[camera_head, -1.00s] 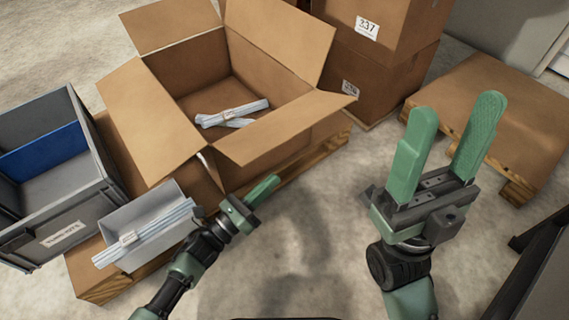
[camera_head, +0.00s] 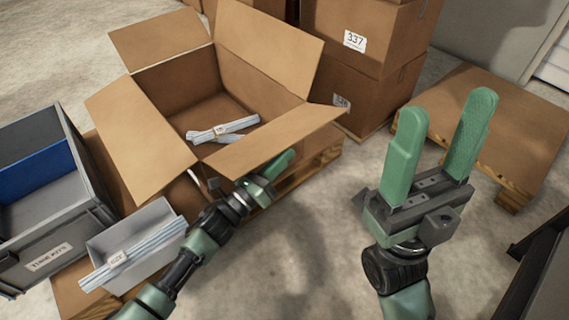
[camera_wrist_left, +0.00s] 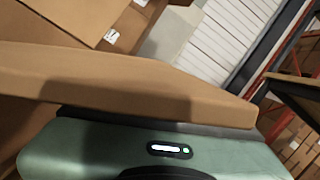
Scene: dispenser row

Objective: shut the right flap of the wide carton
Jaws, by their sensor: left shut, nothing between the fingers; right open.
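The wide carton (camera_head: 178,92) stands open on a pallet in the head view. Its flaps spread outward: two at the back (camera_head: 268,47) (camera_head: 158,38), one at the left (camera_head: 140,128) and one at the near right (camera_head: 275,142). A banded pale bundle (camera_head: 222,130) lies inside. My left gripper (camera_head: 282,165) is shut and empty, right at the outer edge of the near-right flap; contact is unclear. In the left wrist view a cardboard panel (camera_wrist_left: 120,85) crosses close before the gripper body and hides the fingers. My right gripper (camera_head: 440,135) is open and empty, right of the carton.
A grey crate (camera_head: 45,235) with a blue divider and a small grey bin (camera_head: 135,240) holding pale strips stand left of my left arm. Stacked closed cartons (camera_head: 365,75) stand behind right. Another pallet (camera_head: 500,120) is at right. Bare floor (camera_head: 310,240) lies between my arms.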

